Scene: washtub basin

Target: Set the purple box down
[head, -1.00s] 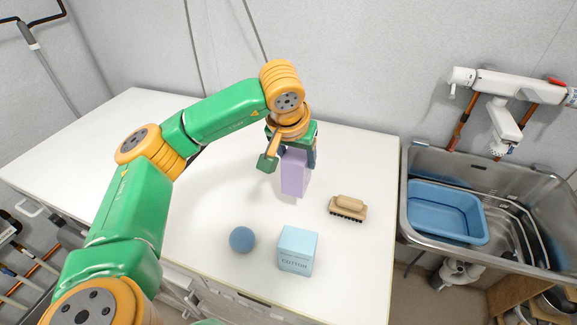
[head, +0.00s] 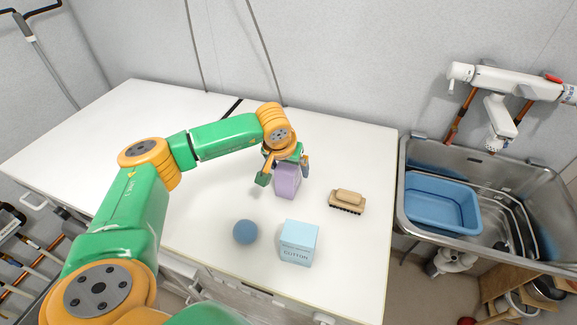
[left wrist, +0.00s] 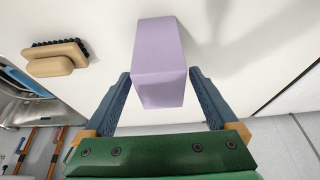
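The purple box (head: 287,182) is upright on or just above the white table, behind the blue ball and the light blue cotton box; I cannot tell whether its base touches. My left gripper (head: 285,166) points down over its upper part. My right gripper is out of view.
A blue ball (head: 245,231) and a light blue cotton box (head: 299,243) stand near the table's front edge. A wooden brush (head: 347,201) lies to the right. A metal sink with a blue tub (head: 441,203) is beyond the right edge. The table's left side is clear.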

